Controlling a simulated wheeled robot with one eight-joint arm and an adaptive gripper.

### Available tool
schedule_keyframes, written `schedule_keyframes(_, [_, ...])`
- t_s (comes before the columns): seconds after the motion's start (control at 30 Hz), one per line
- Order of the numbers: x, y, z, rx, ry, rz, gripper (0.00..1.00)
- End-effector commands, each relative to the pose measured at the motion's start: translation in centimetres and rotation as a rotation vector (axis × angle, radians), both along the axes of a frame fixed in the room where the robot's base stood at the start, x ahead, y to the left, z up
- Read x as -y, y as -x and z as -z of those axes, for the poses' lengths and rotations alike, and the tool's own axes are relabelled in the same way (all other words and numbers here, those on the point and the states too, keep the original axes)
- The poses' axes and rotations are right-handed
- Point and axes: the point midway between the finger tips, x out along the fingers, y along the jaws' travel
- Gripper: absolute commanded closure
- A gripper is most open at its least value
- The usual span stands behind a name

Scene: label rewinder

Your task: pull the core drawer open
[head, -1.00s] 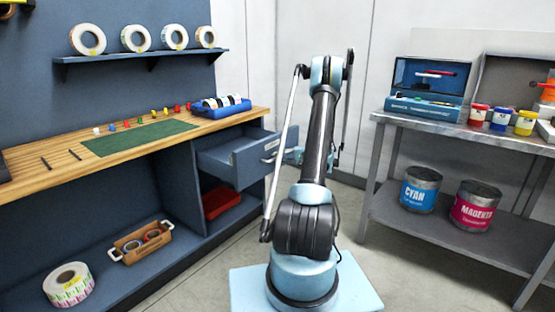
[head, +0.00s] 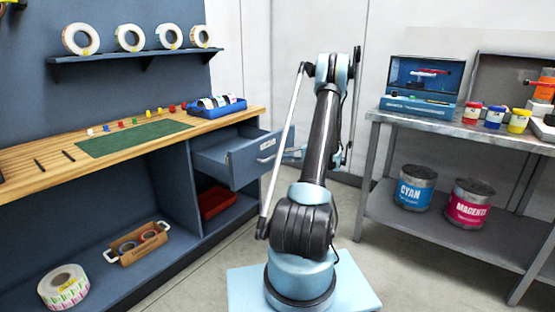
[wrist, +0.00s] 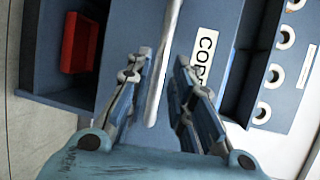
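The core drawer (head: 240,165) is grey-blue and stands pulled out from under the right end of the bench in the head view. Its pale bar handle (head: 268,144) is on the front face. In the wrist view the handle (wrist: 166,45) runs between the two fingers of my gripper (wrist: 162,63). The fingers are apart, with a gap on each side of the bar. A white label (wrist: 204,58) starting "COR" shows on the drawer front, partly covered by the right finger. In the head view my gripper is mostly hidden behind my arm, close to the drawer front.
The wooden bench (head: 40,178) carries a green mat (head: 135,139) and a blue tray (head: 215,107). A red bin (head: 218,202) sits in the compartment below the drawer. A metal table (head: 450,133) with paint jars stands at the right. Open floor lies between.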

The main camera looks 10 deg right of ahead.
Motion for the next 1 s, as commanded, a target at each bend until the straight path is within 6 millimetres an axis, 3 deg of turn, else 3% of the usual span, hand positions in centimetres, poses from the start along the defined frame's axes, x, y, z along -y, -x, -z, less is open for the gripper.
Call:
schedule_keyframes(0.2, [3.6,1.6,-0.7,-0.001,0.0,0.004,0.79])
schedule_keyframes(0.4, [5.3,2.5,-1.0,-0.002,0.001,0.004,0.79])
schedule_keyframes(0.83, [5.6,2.7,-1.1,-0.001,0.001,0.003,0.79])
schedule_keyframes(1.0, [4.5,2.9,-2.2,-0.015,0.024,-0.004,0.79])
